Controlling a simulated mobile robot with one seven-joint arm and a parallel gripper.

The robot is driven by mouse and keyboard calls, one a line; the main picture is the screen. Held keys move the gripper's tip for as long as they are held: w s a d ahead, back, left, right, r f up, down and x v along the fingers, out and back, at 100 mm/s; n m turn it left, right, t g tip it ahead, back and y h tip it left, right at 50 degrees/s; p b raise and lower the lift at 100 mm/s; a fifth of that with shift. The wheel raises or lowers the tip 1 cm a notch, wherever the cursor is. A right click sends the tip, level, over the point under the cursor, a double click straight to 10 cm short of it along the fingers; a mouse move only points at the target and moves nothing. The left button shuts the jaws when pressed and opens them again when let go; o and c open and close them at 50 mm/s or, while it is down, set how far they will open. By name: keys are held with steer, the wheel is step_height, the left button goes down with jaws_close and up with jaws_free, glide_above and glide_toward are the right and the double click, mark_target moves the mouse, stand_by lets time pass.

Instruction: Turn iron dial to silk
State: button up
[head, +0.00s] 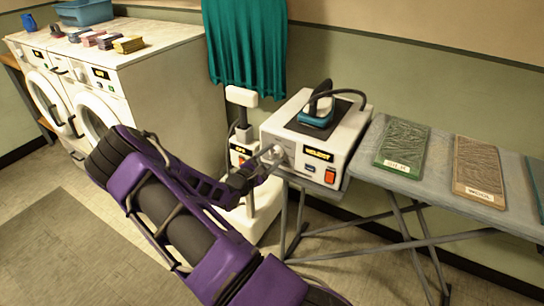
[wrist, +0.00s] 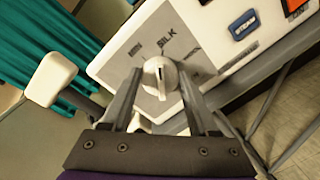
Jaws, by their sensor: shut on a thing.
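The dial (wrist: 159,75) is a pale round knob on the front of the white iron station (wrist: 120,70). Around it are printed labels, with SILK (wrist: 167,42) above it; the other labels are too blurred to read surely. A dark line on the knob runs towards the lower edge of the picture; I cannot tell which end is the pointer. My gripper (wrist: 157,90) is shut on the dial, one finger on each side. In the head view my gripper (head: 258,168) reaches the station's left front, partly covering the dial (head: 277,151). A teal and dark iron (head: 316,116) rests on the station's top.
The station's front has an amber display (head: 318,154) and a red switch (head: 330,176). The ironing board (head: 437,165) at right carries a green swatch (head: 403,147) and a brown swatch (head: 480,170). A white stand (head: 240,98) and teal cloth (head: 245,45) are close by. Washers (head: 150,75) stand left.

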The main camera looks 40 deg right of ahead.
steer(key=shift+m, duration=1.2)
steer(key=o, duration=1.4)
steer(key=shift+a, duration=0.1)
steer(key=v, duration=1.7)
steer(key=shift+s+a, duration=0.1)
steer(key=shift+s, duration=0.1)
